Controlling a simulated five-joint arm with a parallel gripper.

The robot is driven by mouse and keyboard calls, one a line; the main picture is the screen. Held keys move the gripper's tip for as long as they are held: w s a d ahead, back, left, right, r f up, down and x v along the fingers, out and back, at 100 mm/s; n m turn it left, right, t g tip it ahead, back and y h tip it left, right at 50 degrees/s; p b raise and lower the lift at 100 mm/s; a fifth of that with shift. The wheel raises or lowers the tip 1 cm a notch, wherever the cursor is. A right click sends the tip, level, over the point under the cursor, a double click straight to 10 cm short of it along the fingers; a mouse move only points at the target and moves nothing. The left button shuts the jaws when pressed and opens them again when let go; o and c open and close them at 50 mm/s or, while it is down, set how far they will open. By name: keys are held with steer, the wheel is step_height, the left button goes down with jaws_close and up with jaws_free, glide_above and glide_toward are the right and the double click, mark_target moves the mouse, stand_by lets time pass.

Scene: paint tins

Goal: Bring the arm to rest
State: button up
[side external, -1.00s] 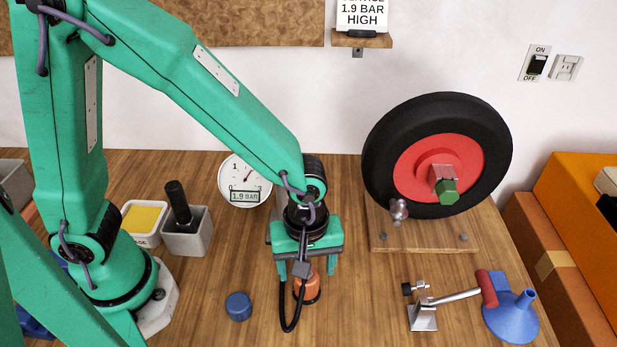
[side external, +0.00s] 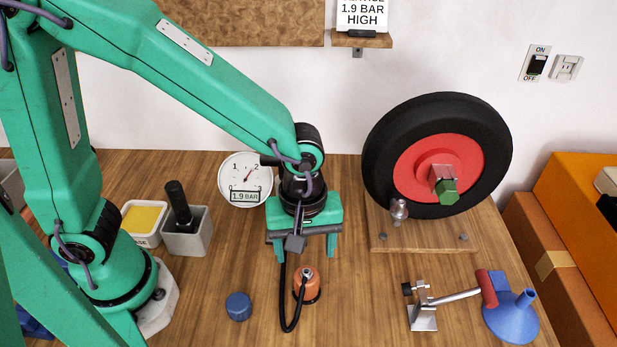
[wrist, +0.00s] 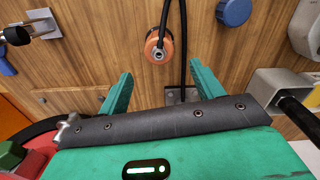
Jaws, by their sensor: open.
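My gripper (side external: 305,250) is open and empty, fingers pointing down, raised over the wooden bench in the middle of the side view. Its two green fingers also show well apart in the wrist view (wrist: 160,92). Below and in front of it stands an orange round fitting (side external: 306,286) with a black hose running up from it. In the wrist view the orange fitting (wrist: 158,47) lies beyond the fingertips, apart from them.
A black tyre (side external: 380,140) on a red hub stands right of my gripper. A dial gauge (side external: 245,178) reading 1.9 BAR is left behind it. A blue cap (side external: 238,306), grey bin (side external: 187,238), metal clamp (side external: 422,316) and blue funnel (side external: 511,318) stand around. Bare bench (side external: 365,300) lies between.

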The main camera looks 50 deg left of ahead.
steer(key=s+a+r+m+t, duration=0.2)
steer(key=a+r+m, duration=0.3)
steer(key=a+r, duration=0.2)
steer(key=s+a+r+m+t, duration=0.2)
steer(key=a+r+m, duration=0.4)
steer(key=a, duration=0.6)
steer(key=shift+s+r+t, duration=0.35)
steer(key=shift+r+t, duration=0.2)
steer(key=shift+t, duration=0.15)
